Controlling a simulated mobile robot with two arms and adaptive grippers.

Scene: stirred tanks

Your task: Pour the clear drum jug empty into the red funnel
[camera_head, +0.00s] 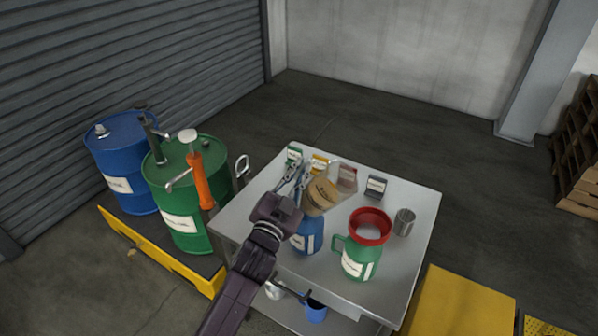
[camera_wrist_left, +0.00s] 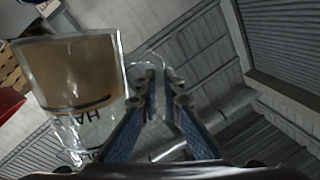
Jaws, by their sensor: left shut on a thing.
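My left gripper (camera_head: 291,180) is shut on the handle of a clear jug (camera_head: 321,196) with a tan area and dark lettering. The jug hangs above the table, tilted, left of and above the red funnel. In the left wrist view the jug (camera_wrist_left: 80,75) fills the left side, beside my left gripper's fingers (camera_wrist_left: 160,95). The red funnel (camera_head: 369,228) sits in the top of a green jug (camera_head: 358,262) with a white label. I see no stream between the clear jug and the funnel. The funnel's red edge also shows in the left wrist view (camera_wrist_left: 8,104). My right gripper is out of view.
The grey table (camera_head: 410,255) carries a blue jug (camera_head: 307,238) under the clear jug, a metal cup (camera_head: 404,222) right of the funnel, and several small boxes, one dark (camera_head: 376,187). A green drum (camera_head: 188,225) and a blue drum (camera_head: 128,180) stand left on a yellow-edged pallet.

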